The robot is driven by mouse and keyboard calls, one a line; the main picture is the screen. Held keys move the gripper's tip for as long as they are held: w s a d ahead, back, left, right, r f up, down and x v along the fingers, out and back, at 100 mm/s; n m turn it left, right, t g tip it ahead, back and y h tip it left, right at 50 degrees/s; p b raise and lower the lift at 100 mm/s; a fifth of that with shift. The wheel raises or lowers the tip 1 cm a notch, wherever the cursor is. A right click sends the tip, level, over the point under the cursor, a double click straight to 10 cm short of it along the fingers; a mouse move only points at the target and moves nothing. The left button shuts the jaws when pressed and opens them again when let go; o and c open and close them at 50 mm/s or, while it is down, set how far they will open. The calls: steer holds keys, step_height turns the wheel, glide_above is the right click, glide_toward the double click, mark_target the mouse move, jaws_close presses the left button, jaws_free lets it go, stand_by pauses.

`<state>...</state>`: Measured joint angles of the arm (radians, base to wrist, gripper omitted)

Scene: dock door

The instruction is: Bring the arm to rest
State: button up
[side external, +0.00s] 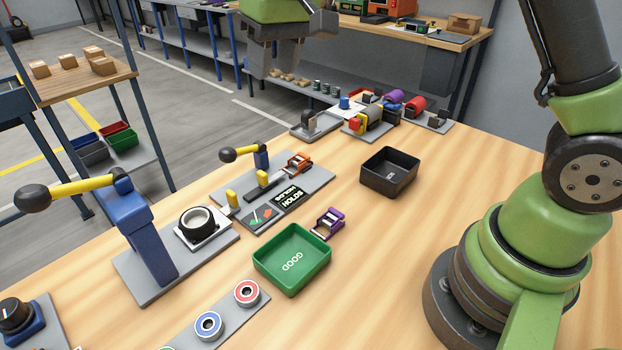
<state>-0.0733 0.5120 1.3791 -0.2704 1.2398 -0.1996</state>
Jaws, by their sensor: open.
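My gripper (277,70) is at the top of the side external view, above the far left side of the wooden bench (440,215). Its fingers point down, apart, and nothing shows between them. It hangs clear of the fixtures on the bench. The upper part of my wrist is cut off by the top edge of the picture.
A green tray marked GOOD (292,259), a black tray (388,172) and a purple clip-like part (327,223) stand mid-bench. Lever fixtures with yellow handles (85,187) rise at the left. Several coloured parts (392,101) sit at the back.

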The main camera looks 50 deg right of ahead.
steer(key=s+r+m+t, duration=0.1)
steer(key=s+r+t, duration=0.1)
steer(key=s, duration=0.9)
steer(key=s+d+r+m+t+y, duration=0.1)
steer(key=s+r+t, duration=0.2)
steer(key=s, duration=0.9)
steer(key=shift+s+m, duration=0.25)
steer(key=shift+m, duration=0.15)
